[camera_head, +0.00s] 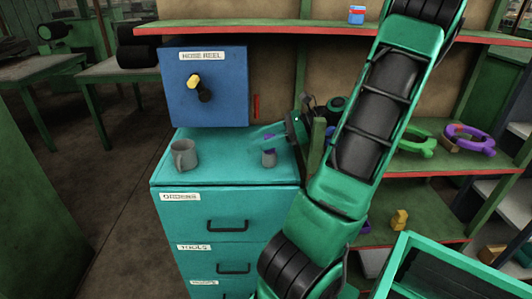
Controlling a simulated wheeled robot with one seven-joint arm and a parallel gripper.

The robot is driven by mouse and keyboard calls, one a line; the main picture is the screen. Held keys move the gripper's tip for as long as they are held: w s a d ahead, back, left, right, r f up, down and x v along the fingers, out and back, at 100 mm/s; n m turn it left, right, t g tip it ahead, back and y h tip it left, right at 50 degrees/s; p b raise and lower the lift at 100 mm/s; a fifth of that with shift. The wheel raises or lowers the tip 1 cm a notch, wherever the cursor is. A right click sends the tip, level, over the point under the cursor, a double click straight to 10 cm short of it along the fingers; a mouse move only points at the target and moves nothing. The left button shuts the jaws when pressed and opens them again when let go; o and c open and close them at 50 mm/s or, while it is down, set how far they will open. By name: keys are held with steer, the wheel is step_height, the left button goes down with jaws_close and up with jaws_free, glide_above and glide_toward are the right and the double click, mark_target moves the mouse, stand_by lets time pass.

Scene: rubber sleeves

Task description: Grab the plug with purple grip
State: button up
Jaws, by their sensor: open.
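The plug with the purple grip (268,158) stands on the teal cabinet top, near its right side. Its grey body shows, and a bit of purple shows above it between my gripper's fingers. My gripper (262,138) comes in from the right over the cabinet top, its teal fingers pointing left. It is open, with the fingers at the height of the purple grip. Part of the grip is hidden by the fingers, and I cannot tell whether they touch it.
A grey mug (184,155) stands on the left of the cabinet top (222,176). A blue hose reel box (205,88) stands behind. Shelves at the right hold green and purple rings (470,139). My arm crosses the middle right. The cabinet top between mug and plug is clear.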

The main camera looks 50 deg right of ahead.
steer(key=shift+c, duration=0.2)
jaws_close()
steer(key=shift+r, duration=0.1)
